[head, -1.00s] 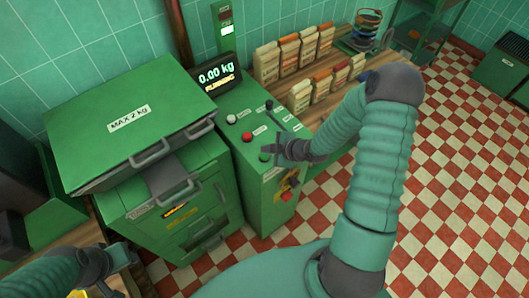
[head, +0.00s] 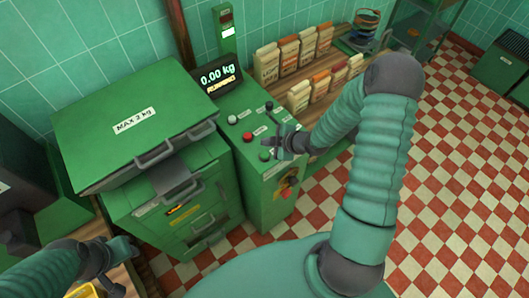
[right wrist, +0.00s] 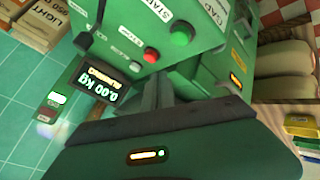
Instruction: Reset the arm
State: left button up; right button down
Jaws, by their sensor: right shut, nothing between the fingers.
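My right gripper (head: 270,143) is shut and empty, over the green control box (head: 275,182) near its green button (head: 264,155). The red button (head: 247,136) and white button (head: 232,119) are beside it. In the right wrist view, my right gripper's dark fingers (right wrist: 165,95) show below the red button (right wrist: 150,55) and green button (right wrist: 181,33); whether they touch the box is unclear. My left gripper (head: 124,268) is at the lower left, low beside the green drawer cabinet (head: 190,215). Its fingers are too small and dark to read.
A display (head: 218,75) reads 0.00 kg. A green lidded machine marked MAX 2 kg (head: 100,130) tops the cabinet. Several paper bags (head: 298,55) stand on a wooden shelf behind the control box. The checkered floor (head: 460,180) at right is open.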

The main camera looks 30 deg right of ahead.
dwell(0.5)
jog(key=s+f+m+g+b, duration=0.1)
jog(key=b, duration=0.1)
jog(key=s+a+f+m+g+h+b, duration=0.1)
jog(key=f+b, duration=0.1)
jog(key=b, duration=0.1)
jog(key=shift+a+h, duration=0.2)
jog(key=shift+h, duration=0.1)
jog(key=s+a+r+m+g+h+b, duration=0.1)
jog(key=s+a+m+g+b, duration=0.3)
jog(key=s+a+m+b, duration=0.4)
jog(key=s+a+m, duration=0.2)
jog(key=s+a, duration=0.1)
jog(key=s, duration=0.2)
jog(key=shift+r, duration=0.15)
jog(key=shift+d, duration=0.15)
